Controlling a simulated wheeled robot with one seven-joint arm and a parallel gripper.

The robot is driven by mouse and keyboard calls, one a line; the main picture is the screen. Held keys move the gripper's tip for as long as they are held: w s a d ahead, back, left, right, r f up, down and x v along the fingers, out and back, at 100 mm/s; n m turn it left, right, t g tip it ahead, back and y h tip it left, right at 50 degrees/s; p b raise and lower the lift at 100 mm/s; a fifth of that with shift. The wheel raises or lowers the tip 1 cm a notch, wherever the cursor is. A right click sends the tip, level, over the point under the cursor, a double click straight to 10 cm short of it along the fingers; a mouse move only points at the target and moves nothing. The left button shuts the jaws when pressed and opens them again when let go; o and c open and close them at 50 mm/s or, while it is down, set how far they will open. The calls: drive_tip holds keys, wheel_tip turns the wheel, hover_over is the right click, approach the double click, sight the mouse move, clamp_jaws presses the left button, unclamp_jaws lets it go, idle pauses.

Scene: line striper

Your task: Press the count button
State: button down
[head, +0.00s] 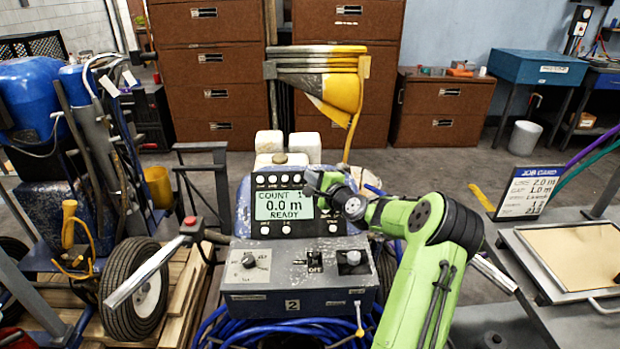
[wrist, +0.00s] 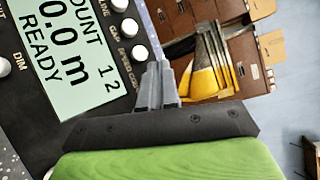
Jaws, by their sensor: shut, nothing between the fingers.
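The striper's control panel (head: 285,232) has a lit display (head: 283,205) reading COUNT, 0.0 m and READY. In the wrist view the display (wrist: 62,50) reads COUNT 12; my gripper covers the last digit in the head view. A row of white buttons (head: 271,180) runs above the display; several show in the wrist view (wrist: 130,27), beside small labels, some partly hidden. I cannot clearly make out the count button; the fingers hide that end of the row. My gripper (head: 314,183) is shut and empty at the panel's upper right. Its fingertips (wrist: 158,68) overlap the row's end; contact is unclear.
A lower box (head: 300,285) with knobs and an OFF switch sits below the panel. A grey handlebar (head: 146,272) with a red button is at left. A yellow-and-grey folded item (head: 335,85) hangs behind. A job card (head: 527,192) stands at right above a bench.

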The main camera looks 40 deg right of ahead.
drive_tip(key=s+a+r+p, duration=0.2)
drive_tip(key=r, duration=0.1)
drive_tip(key=shift+s+a+r, duration=0.15)
drive_tip(key=shift+s+r, duration=0.1)
drive_tip(key=shift+s, duration=0.1)
idle(1.7)
